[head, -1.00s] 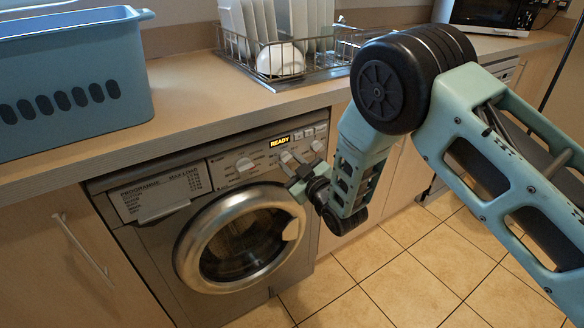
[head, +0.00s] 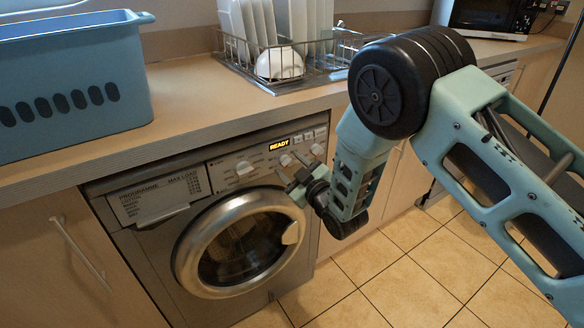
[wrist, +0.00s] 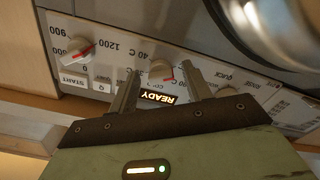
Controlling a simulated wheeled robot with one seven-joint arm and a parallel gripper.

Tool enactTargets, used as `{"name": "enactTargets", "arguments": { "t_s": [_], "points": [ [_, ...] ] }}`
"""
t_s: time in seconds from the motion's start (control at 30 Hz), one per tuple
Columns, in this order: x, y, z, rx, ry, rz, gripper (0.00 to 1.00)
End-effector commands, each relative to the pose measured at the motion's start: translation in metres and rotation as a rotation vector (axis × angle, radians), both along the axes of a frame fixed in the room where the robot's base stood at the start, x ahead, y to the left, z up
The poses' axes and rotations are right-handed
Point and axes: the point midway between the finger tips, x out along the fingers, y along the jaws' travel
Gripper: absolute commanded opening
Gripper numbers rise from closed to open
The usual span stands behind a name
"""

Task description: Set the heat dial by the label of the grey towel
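The washing machine (head: 150,245) stands under the counter with its round door shut. Its panel carries several dials and a lit display (head: 280,144) reading READY. The heat dial (wrist: 160,73), white with a red mark, has "40 C" and other temperature print around it in the wrist view. My gripper (wrist: 161,70) is open, one finger on each side of this dial; I cannot tell whether they touch it. In the head view my gripper (head: 291,176) is at the panel's right part. No grey towel or towel label is in view.
In the wrist view a spin dial (wrist: 77,48) sits left of the heat dial and another dial (wrist: 228,92) right. In the head view, a blue basket (head: 75,90) and dish rack (head: 300,80) stand on the counter (head: 200,95). The tiled floor (head: 400,270) is clear.

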Motion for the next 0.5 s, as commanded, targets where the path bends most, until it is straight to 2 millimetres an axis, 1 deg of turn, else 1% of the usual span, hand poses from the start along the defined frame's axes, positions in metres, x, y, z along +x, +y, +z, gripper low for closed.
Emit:
{"name": "enactTargets", "arguments": {
  "t_s": [0.17, 0.27, 0.37, 0.5],
  "points": [
    [-0.002, -0.001, 0.000, 0.000, 0.000, 0.000, 0.49],
    [-0.009, -0.006, 0.000, 0.000, 0.001, -0.001, 0.49],
    [-0.023, -0.016, 0.000, -0.001, 0.003, -0.001, 0.49],
    [-0.050, -0.034, 0.000, 0.000, 0.004, 0.000, 0.49]
  ]
}}
